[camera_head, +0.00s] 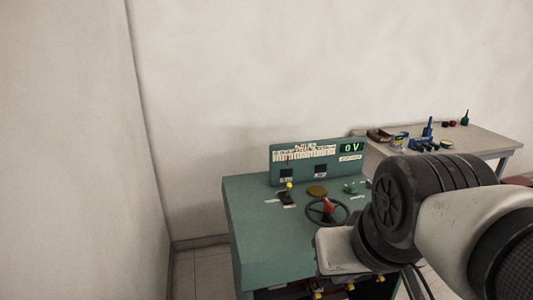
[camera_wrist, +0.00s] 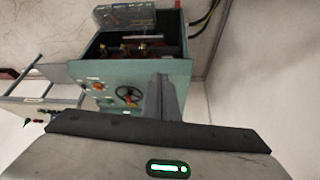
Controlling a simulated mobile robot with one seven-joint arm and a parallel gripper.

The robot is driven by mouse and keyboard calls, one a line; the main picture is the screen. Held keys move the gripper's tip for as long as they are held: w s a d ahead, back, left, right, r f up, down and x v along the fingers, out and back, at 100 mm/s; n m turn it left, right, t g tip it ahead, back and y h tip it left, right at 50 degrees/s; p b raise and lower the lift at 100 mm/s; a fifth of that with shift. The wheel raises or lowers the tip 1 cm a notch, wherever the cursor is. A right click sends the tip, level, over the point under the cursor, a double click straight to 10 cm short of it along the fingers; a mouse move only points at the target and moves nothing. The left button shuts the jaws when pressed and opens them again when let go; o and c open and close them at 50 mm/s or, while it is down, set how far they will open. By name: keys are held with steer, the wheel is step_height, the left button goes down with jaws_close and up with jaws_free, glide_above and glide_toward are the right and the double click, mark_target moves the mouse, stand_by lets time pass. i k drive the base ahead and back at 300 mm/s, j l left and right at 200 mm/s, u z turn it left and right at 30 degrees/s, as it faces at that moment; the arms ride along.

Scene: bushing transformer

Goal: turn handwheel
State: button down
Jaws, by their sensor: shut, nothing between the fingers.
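The handwheel (camera_head: 342,213) is a dark ring with a red part at its middle, on the sloping top of a green console (camera_head: 250,232). It also shows in the wrist view (camera_wrist: 119,92), left of my fingers. My gripper (camera_wrist: 162,80) is shut and empty, its grey fingers together in the wrist view. The fingers look apart from the wheel, though the exact gap is hard to tell. In the head view my arm covers the console's right side, and the fingers cannot be made out.
The console's upright panel (camera_head: 302,163) has a display reading 0 V. A yellow-topped switch (camera_head: 289,187) and a green knob (camera_head: 350,188) sit near the wheel. A table (camera_head: 480,142) with small items stands at the right. Walls close in at the left and back.

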mark_target(328, 208)
steer(key=i+l, duration=0.15)
steer(key=l, duration=0.15)
steer(key=i+l, duration=0.1)
steer(key=l, duration=0.25)
steer(key=i+l, duration=0.15)
steer(key=l, duration=0.15)
steer(key=i+l, duration=0.15)
steer(key=l, duration=0.2)
